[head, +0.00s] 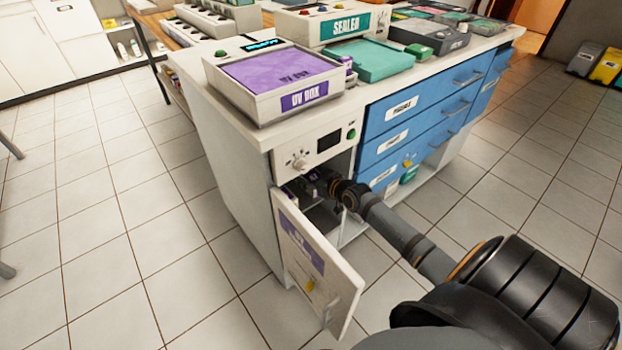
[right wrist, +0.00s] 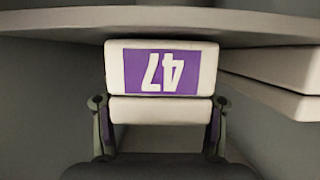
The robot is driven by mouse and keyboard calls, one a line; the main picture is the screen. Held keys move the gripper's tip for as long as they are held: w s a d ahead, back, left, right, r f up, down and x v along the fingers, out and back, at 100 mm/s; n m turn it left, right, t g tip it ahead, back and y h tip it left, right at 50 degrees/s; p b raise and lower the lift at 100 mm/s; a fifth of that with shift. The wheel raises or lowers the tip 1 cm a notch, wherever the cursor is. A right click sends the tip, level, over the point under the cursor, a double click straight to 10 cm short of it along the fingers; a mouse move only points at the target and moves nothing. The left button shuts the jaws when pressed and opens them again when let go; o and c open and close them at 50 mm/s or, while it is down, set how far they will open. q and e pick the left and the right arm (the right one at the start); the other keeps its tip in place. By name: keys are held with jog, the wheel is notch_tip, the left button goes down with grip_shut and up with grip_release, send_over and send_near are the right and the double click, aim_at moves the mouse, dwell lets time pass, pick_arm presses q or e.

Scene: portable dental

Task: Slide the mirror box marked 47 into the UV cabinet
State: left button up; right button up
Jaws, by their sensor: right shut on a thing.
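The mirror box marked 47 (right wrist: 152,108) is white with a purple label, which appears upside down in the right wrist view. My right gripper (right wrist: 160,132) is shut on it, one finger on each side. In the head view my right gripper (head: 325,186) reaches into the opening of the UV cabinet (head: 318,146), under its control panel. The box is mostly hidden there by the gripper and the cabinet front. The cabinet door (head: 313,262) stands open toward the front, with a purple label on it. My left gripper is not in view.
A UV box (head: 280,82) with a purple lid sits on the counter above. Blue drawers (head: 405,118) stand right of the opening. In the right wrist view a pale ledge (right wrist: 280,95) lies close on the right, and a grey panel edge (right wrist: 160,20) crosses above the box.

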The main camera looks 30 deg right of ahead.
jog(key=shift+r, duration=0.1)
jog(key=o, duration=1.6)
jog(key=shift+c, duration=0.2)
jog(key=shift+s, duration=0.3)
jog(key=v, duration=0.5)
jog(key=shift+s+d+r, duration=0.15)
jog(key=shift+s, duration=0.2)
jog(key=shift+s+r, duration=0.3)
jog(key=shift+s, duration=0.2)
